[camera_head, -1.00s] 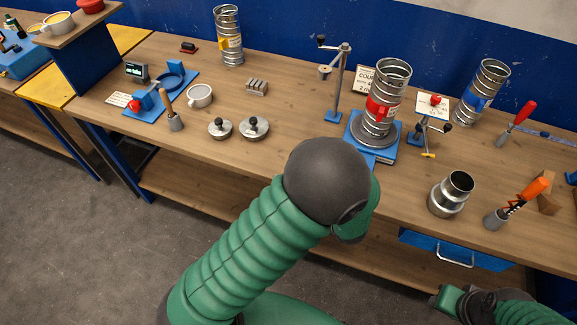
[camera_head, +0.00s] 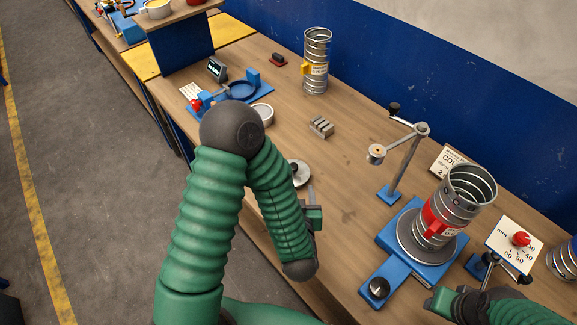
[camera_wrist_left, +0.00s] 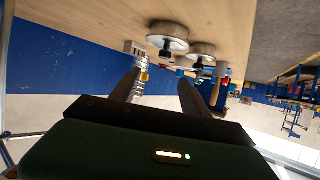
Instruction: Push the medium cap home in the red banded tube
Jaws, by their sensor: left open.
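The red banded tube (camera_head: 436,220) stands upright on a round grey base on a blue stand at the right, its top open. One metal cap (camera_head: 298,172) lies on the bench, partly hidden behind my left arm. The left wrist view shows two metal caps with knobs, a nearer one (camera_wrist_left: 168,38) and a farther one (camera_wrist_left: 201,50); I cannot tell which is the medium one. My left gripper (camera_head: 311,191) is low beside the visible cap; in the wrist view its fingers (camera_wrist_left: 158,92) are apart and empty. My right gripper (camera_head: 438,300) is at the lower right, its fingers unclear.
A crank post (camera_head: 405,160) stands left of the red banded tube, and a dial sign (camera_head: 514,244) stands right of it. A yellow banded tube (camera_head: 316,62) is at the back. Grey blocks (camera_head: 321,127) lie mid-bench. The bench between the blocks and crank post is clear.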

